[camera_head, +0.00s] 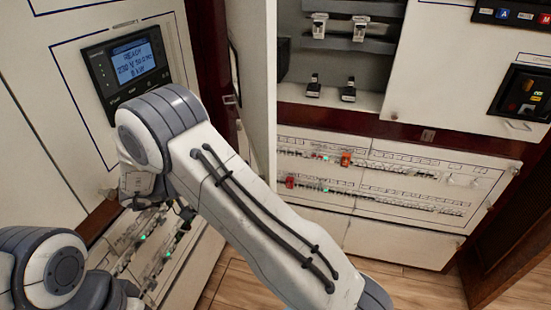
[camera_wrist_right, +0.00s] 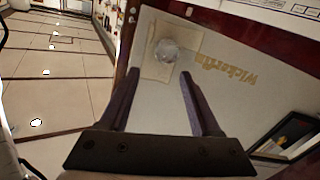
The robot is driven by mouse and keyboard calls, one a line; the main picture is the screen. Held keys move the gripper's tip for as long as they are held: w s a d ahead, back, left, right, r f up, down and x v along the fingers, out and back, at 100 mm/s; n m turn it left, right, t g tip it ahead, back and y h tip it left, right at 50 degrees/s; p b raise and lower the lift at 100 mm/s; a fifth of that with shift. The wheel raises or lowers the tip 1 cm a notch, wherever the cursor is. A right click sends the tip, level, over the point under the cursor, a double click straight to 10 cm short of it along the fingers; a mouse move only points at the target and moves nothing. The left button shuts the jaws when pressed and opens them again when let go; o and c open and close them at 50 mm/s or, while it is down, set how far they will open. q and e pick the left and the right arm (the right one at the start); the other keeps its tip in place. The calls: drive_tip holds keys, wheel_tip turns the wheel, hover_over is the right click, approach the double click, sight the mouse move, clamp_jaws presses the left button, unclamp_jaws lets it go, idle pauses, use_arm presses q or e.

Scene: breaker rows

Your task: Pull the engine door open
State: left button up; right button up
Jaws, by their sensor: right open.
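In the right wrist view my right gripper (camera_wrist_right: 160,74) is open and empty, its two dark fingers spread. Beyond the fingertips is a pale panel (camera_wrist_right: 150,100) in a dark red frame, with yellow lettering that seems to start "Wicker". A pale, round, knob-like thing (camera_wrist_right: 168,50) shows on a beige patch there, past the fingers and apart from them. I cannot tell for sure whether this panel is the engine door. In the head view one of my arms crosses the middle, and neither gripper's fingertips can be made out.
In the head view a dark recess (camera_head: 330,65) holds several metal-looking fittings. Below it is a panel with breaker rows (camera_head: 380,180). A lit display (camera_head: 133,62) is on the left cabinet. A brown wooden panel (camera_head: 515,235) stands at right. Wooden floor (camera_head: 415,290) shows below.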

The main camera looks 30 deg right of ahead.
drive_tip(key=s+d+r, duration=0.7)
drive_tip(key=s+r, duration=0.1)
drive_tip(key=s, duration=0.1)
drive_tip(key=shift+d, duration=0.25)
